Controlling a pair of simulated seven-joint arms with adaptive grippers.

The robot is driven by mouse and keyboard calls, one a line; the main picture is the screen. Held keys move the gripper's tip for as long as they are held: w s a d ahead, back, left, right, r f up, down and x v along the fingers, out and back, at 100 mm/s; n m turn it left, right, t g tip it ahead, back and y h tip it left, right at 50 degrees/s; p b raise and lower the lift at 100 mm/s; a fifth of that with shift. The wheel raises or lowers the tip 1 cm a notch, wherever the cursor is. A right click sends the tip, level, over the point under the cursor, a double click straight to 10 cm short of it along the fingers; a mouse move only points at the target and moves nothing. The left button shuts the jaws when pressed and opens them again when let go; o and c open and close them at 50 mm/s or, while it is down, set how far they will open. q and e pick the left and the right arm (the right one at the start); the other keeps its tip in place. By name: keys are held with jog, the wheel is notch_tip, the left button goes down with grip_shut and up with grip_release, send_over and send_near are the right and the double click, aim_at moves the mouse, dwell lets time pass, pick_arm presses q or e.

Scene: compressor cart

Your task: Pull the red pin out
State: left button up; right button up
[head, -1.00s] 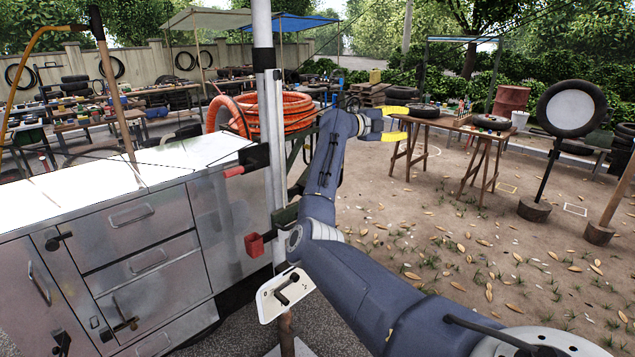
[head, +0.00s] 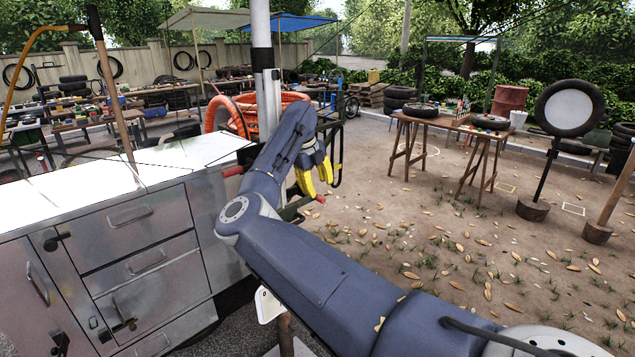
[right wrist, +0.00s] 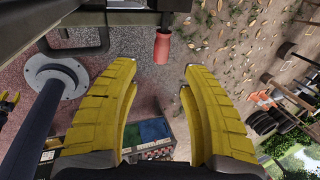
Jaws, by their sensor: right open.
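A red grip (head: 320,199), which looks like the red pin's handle, shows just below and right of my right gripper (head: 315,181). It also shows in the right wrist view (right wrist: 162,47), sticking out from a dark frame at the top, beyond the fingertips. My right gripper, with yellow fingers, is open and empty; in the right wrist view (right wrist: 160,75) the red grip lies ahead of the gap between the fingers, apart from them. Where the pin enters the frame is unclear.
A metal drawer cart (head: 140,215) stands at left, with another red-ended handle (head: 233,171) at its corner. A pale post (head: 262,70) rises beside an orange hose coil (head: 285,112). A wooden table (head: 445,121) stands farther right. The ground at right is mostly open.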

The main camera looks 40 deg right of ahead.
aim_at(322, 198)
jog(key=shift+x, duration=2.95)
jog(key=shift+c, duration=0.5)
grip_shut()
jog(key=shift+s, duration=0.15)
jog(key=s, duration=0.8)
jog(key=shift+s+d, duration=0.3)
jog(key=shift+d, duration=0.05)
jog(key=shift+s, duration=0.1)
